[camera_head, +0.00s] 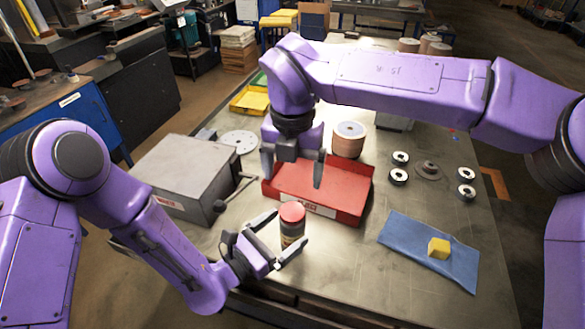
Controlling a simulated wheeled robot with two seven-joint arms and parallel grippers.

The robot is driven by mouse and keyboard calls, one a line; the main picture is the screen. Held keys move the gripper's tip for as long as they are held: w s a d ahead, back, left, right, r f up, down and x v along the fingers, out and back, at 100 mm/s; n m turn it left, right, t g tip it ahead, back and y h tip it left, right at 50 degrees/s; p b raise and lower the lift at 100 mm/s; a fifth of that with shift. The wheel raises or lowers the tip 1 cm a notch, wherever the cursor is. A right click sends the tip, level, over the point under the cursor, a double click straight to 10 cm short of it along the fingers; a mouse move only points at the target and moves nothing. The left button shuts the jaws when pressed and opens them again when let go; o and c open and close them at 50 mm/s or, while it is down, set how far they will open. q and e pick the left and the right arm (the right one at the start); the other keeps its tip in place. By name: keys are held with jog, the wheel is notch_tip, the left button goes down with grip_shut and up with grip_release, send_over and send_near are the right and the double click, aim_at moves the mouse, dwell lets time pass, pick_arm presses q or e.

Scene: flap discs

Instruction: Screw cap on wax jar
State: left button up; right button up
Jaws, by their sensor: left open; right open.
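A small dark jar (291,238) with a red cap (292,212) on top stands upright on the table near its front edge. Whether the cap is fully seated cannot be told. My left gripper (290,232) is open, with its fingers on either side of the jar; contact cannot be made out. My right gripper (293,177) is open and points down above the left part of the red tray (345,205), behind the jar. No object shows between its fingers.
A grey metal box (180,165) with a lever stands at left. A blue cloth (410,240) with a yellow block (438,248) lies at right. Several small discs (400,157) and a copper-coloured roll (349,140) stand farther back. The table between tray and cloth is clear.

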pick_arm(q)
jog(key=b+v, duration=0.1)
jog(key=v, duration=0.6)
jog(key=shift+b, duration=0.35)
jog(key=shift+s+a+f, duration=0.1)
jog(key=shift+s+a, duration=0.05)
jog(key=shift+a, duration=0.1)
